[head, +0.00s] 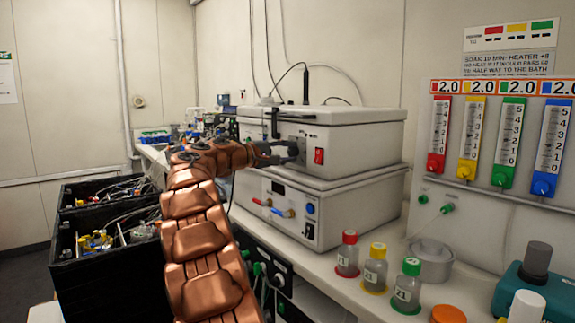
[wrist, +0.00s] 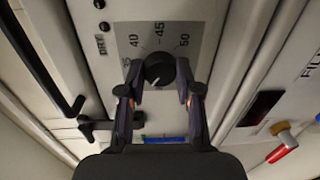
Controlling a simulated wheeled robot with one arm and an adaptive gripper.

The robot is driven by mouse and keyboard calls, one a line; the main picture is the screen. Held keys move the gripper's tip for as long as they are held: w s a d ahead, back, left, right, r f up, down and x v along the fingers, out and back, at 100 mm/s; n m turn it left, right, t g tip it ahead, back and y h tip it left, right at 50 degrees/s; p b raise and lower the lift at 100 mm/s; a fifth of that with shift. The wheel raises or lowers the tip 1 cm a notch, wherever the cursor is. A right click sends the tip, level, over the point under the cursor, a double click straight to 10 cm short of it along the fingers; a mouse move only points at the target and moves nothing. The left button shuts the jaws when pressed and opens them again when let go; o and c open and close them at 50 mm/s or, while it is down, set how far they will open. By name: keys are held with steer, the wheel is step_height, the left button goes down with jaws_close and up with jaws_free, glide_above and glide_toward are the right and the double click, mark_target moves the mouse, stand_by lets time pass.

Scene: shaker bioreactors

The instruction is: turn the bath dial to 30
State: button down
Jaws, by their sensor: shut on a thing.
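The bath dial is a round black knob (wrist: 158,66) on a grey scale plate (wrist: 200,32) in the wrist view. The figures 40, 45 and 50 are readable around it; a figure at the left is partly hidden by a finger. A pale mark on the knob's lower edge seems to point down and slightly left. My gripper (wrist: 158,88) is shut on the knob, one finger on each side. In the head view my gripper (head: 283,153) reaches the front of the upper white bath box (head: 365,140), left of a red switch (head: 319,156); the knob is mostly hidden there.
A lower white unit (head: 350,205) with red and blue taps stands under the bath. Bottles with red (head: 349,238), yellow (head: 378,250) and green (head: 412,267) caps stand on the bench at the front right. Black crates (head: 75,255) are at the left. A black handle (wrist: 45,60) runs near the dial.

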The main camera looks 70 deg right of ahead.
steer(key=shift+m+b, duration=0.7)
steer(key=shift+b, duration=0.1)
steer(key=c, duration=0.8)
jaws_free()
steer(key=v, duration=1.2)
steer(key=shift+f, duration=0.1)
